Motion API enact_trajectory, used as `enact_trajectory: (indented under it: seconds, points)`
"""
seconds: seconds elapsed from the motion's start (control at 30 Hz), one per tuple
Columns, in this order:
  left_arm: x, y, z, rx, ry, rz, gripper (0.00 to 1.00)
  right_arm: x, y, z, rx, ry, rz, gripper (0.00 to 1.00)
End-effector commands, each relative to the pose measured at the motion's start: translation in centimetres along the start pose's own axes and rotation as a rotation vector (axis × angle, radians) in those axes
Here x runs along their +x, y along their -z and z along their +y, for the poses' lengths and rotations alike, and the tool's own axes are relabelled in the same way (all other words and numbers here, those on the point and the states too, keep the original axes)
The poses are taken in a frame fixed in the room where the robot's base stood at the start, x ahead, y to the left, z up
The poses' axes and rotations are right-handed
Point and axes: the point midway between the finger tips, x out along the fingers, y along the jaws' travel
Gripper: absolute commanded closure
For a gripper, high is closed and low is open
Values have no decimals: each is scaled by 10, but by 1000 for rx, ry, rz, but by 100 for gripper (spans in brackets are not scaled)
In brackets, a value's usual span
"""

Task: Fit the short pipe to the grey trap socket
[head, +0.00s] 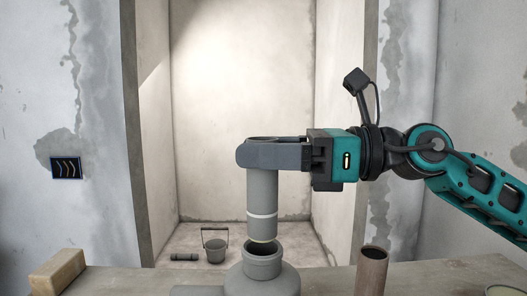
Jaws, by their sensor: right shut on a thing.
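The short pipe (262,200) is a grey tube with a white ring near its lower end. My right gripper (262,150) comes in from the right and is shut on the pipe's upper end. The pipe hangs upright. The grey trap socket (263,265) is a round, open-topped collar on a wider grey body, low in the middle of the head view. The pipe's lower end is just above or at the socket's mouth; I cannot tell whether it touches. My left gripper is not in view.
A brown open-topped tube (372,268) stands right of the socket on the worktop (330,280). A tan block (58,272) lies at the left. A grey bucket (215,249) and a small dark cylinder (184,257) are on the floor behind. The air left of the pipe is clear.

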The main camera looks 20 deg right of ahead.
Motion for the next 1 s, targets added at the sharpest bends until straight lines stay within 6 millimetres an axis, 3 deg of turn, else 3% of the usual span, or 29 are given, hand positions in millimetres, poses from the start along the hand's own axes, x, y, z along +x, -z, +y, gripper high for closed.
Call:
enact_trajectory:
  seconds: [1.0]
  points:
    - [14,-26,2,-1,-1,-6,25,0,31,0,-1,0,0,88]
